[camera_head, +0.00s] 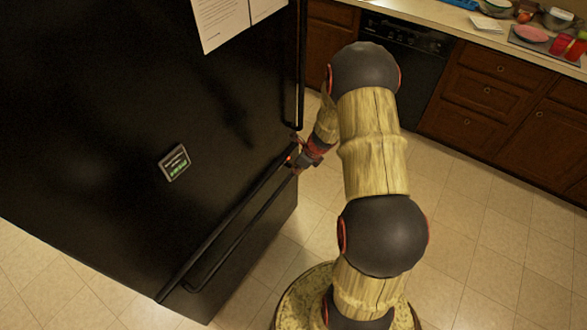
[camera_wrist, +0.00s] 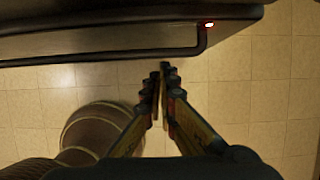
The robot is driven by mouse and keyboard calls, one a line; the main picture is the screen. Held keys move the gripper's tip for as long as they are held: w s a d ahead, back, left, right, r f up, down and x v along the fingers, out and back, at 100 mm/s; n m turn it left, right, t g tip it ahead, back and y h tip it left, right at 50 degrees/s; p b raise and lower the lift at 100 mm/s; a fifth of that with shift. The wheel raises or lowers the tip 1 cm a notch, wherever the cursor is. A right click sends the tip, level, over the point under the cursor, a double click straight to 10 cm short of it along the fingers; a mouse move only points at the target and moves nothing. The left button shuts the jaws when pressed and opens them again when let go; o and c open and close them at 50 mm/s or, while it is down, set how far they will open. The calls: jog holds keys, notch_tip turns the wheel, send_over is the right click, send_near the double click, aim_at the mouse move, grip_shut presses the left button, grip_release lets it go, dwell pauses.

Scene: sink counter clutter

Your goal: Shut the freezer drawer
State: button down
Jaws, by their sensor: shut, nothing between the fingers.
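The black freezer drawer (camera_head: 245,245) is the low part of the black fridge. Its long dark bar handle (camera_head: 235,240) runs along the drawer's top edge. From this angle I cannot tell how far the drawer stands out. In the wrist view the handle (camera_wrist: 100,56) crosses the upper left, with the dark drawer edge (camera_wrist: 120,18) above it. My gripper (camera_head: 296,161) is at the far right end of the handle. In the wrist view my gripper (camera_wrist: 164,68) is shut and empty, its tips just below the handle's end. Whether they touch it is unclear.
The tall fridge door (camera_head: 110,110) carries papers (camera_head: 222,18) and a small magnet (camera_head: 174,162). Brown cabinets (camera_head: 485,95) and a black dishwasher (camera_head: 400,60) line the back, under a cluttered counter. Tiled floor (camera_head: 490,230) is clear on the right.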

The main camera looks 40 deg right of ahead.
aim_at(275, 172)
jog(key=w+f+b, duration=0.1)
jog(key=f, duration=0.1)
jog(key=w+a+f+b, duration=0.1)
jog(key=w+f, duration=0.1)
jog(key=w+a+f+b, duration=0.1)
jog(key=w+f, duration=0.1)
jog(key=f, duration=0.1)
jog(key=shift+w+f, duration=0.1)
jog(key=shift+w, duration=0.15)
jog(key=shift+w+a, duration=0.2)
jog(key=shift+w, duration=0.3)
jog(key=shift+w+a+p, duration=0.2)
jog(key=shift+w+p, duration=0.2)
jog(key=shift+w, duration=0.2)
jog(key=shift+w+a+p, duration=0.2)
jog(key=shift+w+p, duration=0.2)
jog(key=shift+w, duration=0.15)
